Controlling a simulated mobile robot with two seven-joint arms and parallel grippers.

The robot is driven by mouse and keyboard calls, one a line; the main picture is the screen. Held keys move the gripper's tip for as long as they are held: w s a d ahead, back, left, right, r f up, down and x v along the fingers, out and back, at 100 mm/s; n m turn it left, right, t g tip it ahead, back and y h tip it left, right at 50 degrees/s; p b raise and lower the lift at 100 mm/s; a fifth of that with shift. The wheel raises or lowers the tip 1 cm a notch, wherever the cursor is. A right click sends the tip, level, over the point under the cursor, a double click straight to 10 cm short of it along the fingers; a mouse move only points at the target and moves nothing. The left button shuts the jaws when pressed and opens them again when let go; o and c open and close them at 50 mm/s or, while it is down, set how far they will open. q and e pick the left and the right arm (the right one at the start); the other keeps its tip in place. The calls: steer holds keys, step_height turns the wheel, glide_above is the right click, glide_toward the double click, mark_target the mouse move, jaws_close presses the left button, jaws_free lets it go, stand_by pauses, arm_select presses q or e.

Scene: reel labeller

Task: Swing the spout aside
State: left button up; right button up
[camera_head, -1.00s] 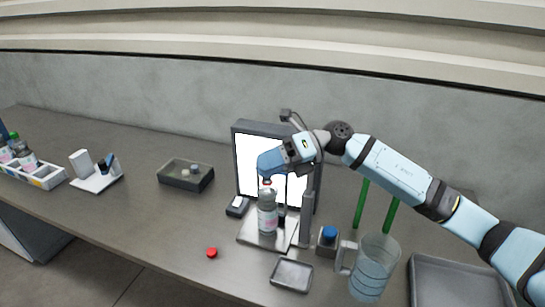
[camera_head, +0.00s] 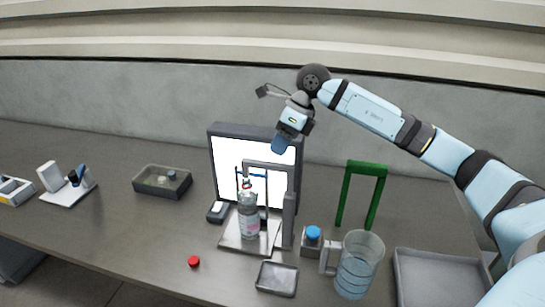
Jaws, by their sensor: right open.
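The spout (camera_head: 268,163) is a grey horizontal arm on an upright post (camera_head: 289,220). It reaches left from the post and its end is over the mouth of a clear bottle (camera_head: 248,215) with a pinkish label. The bottle stands upright on a light metal base plate (camera_head: 236,240). I cannot tell whether the spout tip touches the bottle. My right gripper (camera_head: 280,145) is raised above the spout, in front of the bright panel's top edge, open and apparently empty. Its fingers are small and partly hidden. My left gripper is not in view.
A lit panel (camera_head: 226,160) stands behind the bottle. A blue-capped jar (camera_head: 312,241), a clear jug (camera_head: 357,265), a green frame (camera_head: 346,190) and a grey tray (camera_head: 405,285) crowd the right. A red cap (camera_head: 194,261) and small dish (camera_head: 277,279) lie in front.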

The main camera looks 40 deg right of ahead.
steer(key=shift+x, duration=2.65)
jaws_close()
